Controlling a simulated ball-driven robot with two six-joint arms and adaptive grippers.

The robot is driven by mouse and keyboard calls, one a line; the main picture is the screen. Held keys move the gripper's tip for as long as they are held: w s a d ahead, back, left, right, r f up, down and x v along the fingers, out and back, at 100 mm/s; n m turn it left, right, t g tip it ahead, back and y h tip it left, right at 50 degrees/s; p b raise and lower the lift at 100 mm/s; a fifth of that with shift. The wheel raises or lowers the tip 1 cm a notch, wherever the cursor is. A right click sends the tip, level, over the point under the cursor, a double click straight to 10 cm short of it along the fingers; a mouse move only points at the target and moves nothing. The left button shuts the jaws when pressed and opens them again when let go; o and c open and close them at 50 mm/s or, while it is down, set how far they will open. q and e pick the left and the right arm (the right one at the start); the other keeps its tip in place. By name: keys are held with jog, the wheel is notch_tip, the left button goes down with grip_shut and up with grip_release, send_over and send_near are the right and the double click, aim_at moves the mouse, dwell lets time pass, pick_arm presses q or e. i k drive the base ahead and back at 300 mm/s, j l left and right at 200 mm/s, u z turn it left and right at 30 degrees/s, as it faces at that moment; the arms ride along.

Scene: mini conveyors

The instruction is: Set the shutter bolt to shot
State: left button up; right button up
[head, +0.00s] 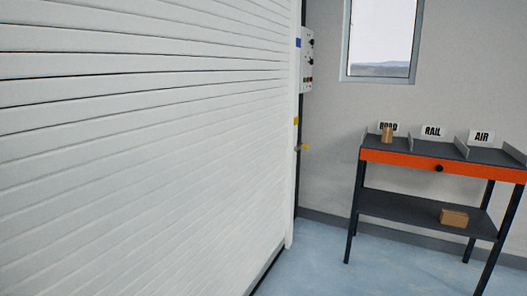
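A large white roller shutter (140,150) with horizontal slats fills the left half of the head view, reaching down to the floor. At its right edge runs a white upright guide (291,190). Low on that guide a small fitting with a yellow end (305,147) sticks out to the right; it looks like the shutter bolt, but it is too small to tell whether it is shot or drawn. A small yellow mark (296,120) sits just above it. Neither of my grippers shows in this view.
A grey control box (307,60) with knobs and coloured buttons is on the wall beside the guide. At right stands an orange and dark table (440,168) with labelled bays and a brown block (387,134). Its lower shelf holds a cardboard box (454,218). Blue floor between is clear.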

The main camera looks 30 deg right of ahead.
aim_at(301, 146)
jog(key=z, duration=1.65)
jog(key=i, duration=4.1)
jog(key=i+u, duration=0.1)
jog(key=u, duration=0.3)
